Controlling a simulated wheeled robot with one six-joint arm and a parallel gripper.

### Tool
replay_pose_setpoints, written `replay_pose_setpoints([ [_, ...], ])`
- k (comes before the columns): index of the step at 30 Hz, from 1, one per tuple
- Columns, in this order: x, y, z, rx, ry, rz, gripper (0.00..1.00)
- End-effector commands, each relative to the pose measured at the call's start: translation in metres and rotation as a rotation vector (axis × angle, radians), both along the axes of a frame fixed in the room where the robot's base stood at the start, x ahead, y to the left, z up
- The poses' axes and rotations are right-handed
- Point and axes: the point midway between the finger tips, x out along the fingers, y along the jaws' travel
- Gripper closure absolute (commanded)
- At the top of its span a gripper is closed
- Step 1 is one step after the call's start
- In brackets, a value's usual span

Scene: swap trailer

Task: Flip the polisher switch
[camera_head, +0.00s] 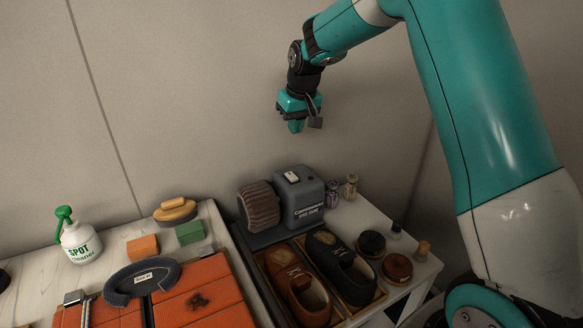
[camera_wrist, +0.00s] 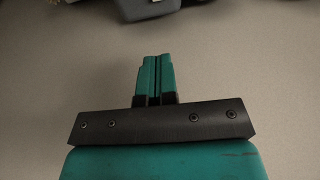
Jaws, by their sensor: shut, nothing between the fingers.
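The polisher (camera_head: 302,196) is a dark grey box with a brown striped brush roller (camera_head: 260,207) on its left side. It stands near the back of the white table. A white switch (camera_head: 291,177) sits on its top face. My gripper (camera_head: 296,126) hangs in the air above the polisher, apart from it, with its fingers shut and empty. In the wrist view the teal fingers (camera_wrist: 153,78) are pressed together. The grey polisher (camera_wrist: 209,10) shows only in part at the top edge there, and its switch cannot be made out.
Brown and black shoes (camera_head: 340,265) stand in front of the polisher. Small bottles (camera_head: 351,187) are to its right, with round tins (camera_head: 397,268) nearer the table's right edge. At left are a spray bottle (camera_head: 80,242), a brush (camera_head: 175,211) and an orange case (camera_head: 200,295). A wall rises behind.

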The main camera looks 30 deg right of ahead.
Motion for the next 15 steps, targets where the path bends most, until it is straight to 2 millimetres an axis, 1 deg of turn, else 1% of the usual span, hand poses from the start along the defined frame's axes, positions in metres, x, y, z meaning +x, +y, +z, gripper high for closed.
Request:
replay_pose_setpoints([
  [5,0.0,0.001,-0.001,0.001,0.001,0.001,1.0],
  [8,0.002,0.001,-0.007,0.001,0.002,0.001,1.0],
  [11,0.005,0.001,-0.02,0.002,0.005,0.002,1.0],
  [15,0.013,0.001,-0.046,0.001,0.006,0.002,1.0],
])
